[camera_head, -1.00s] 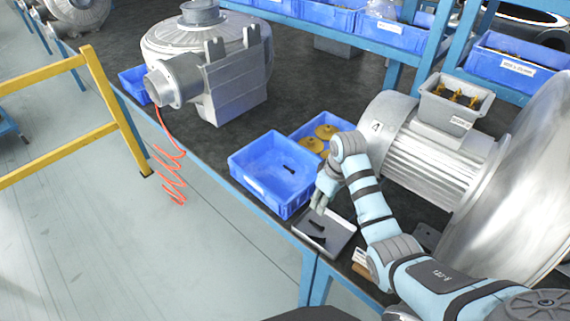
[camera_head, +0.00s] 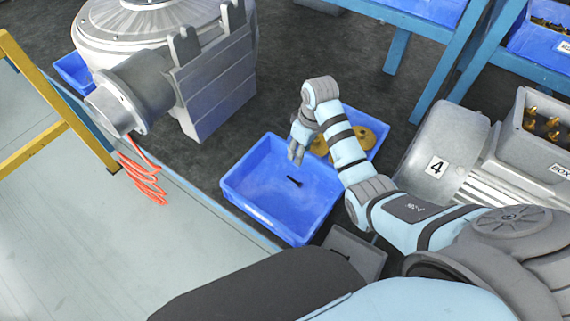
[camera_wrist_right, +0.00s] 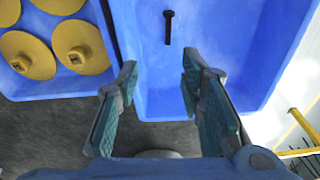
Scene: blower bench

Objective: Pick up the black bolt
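A black bolt (camera_head: 294,181) lies on the floor of the large blue bin (camera_head: 266,206). In the right wrist view the bolt (camera_wrist_right: 168,28) is near the top middle, beyond the fingertips, on the blue bin floor (camera_wrist_right: 216,40). My right gripper (camera_head: 296,157) hangs over the bin's far right side, just above and behind the bolt in the head view. In the wrist view my right gripper (camera_wrist_right: 158,73) is open, with nothing between its fingers and a gap to the bolt. My left gripper is not in view.
A smaller blue bin with yellow discs (camera_head: 364,135) adjoins the large bin. A grey tray (camera_head: 370,261) is in front, partly hidden by my arm. A grey blower (camera_head: 205,80) stands behind left, a numbered motor (camera_head: 437,150) right. A yellow rail (camera_head: 60,110) is left.

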